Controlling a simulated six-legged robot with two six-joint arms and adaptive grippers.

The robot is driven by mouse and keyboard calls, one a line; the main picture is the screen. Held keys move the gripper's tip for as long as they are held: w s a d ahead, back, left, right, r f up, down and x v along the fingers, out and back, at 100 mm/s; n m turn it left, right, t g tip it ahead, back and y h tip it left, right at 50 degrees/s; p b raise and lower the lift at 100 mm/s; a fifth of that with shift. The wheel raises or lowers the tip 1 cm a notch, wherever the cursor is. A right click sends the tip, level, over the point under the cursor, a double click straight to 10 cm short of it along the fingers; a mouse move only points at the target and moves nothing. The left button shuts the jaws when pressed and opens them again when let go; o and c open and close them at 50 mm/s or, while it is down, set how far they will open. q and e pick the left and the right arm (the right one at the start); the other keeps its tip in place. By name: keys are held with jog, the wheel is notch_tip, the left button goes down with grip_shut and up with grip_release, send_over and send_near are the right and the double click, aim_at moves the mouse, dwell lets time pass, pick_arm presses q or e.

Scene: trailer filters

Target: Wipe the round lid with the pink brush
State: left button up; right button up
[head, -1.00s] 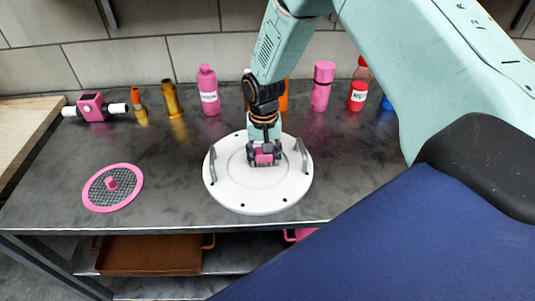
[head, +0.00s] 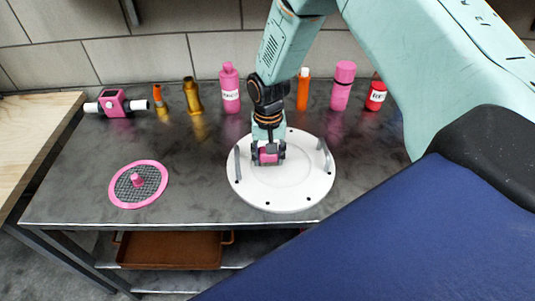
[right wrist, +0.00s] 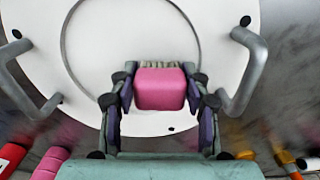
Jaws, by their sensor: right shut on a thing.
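The round white lid (head: 290,193) lies flat on the dark metal table, with two grey handles and small dark bolts near its rim. My right gripper (head: 268,157) is over the left part of the lid, between the handles, pointing down. It is shut on the pink brush (right wrist: 159,88), whose pale bristles show beyond the pink block in the right wrist view. The bristles are at or close to the lid's surface; contact cannot be told for sure. The lid also fills the upper part of the right wrist view (right wrist: 120,35). My left gripper is not in view.
A pink-rimmed mesh filter (head: 138,184) lies at the left on the table (head: 90,205). Pink, orange, brass and red bottles and fittings line the back, including a pink bottle (head: 230,88). A pink valve piece (head: 115,103) is at the back left. A brown tray (head: 170,250) sits below.

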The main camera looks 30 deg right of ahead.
notch_tip(320, 180, up, 2)
jog(key=shift+w+a+r+p, duration=0.1)
jog(key=shift+w+r+p, duration=0.1)
jog(key=shift+p, duration=0.25)
jog(key=r+p, duration=0.2)
jog(key=r, duration=0.1)
jog(key=shift+s+d+p, duration=0.2)
jog(key=shift+d+p, duration=0.05)
jog(key=shift+p, duration=0.15)
jog(key=shift+w+a+r+p, duration=0.1)
jog(key=shift+a+r+p, duration=0.1)
jog(key=shift+r+p, duration=0.85)
jog(key=shift+d, duration=0.15)
jog(key=shift+w, duration=0.1)
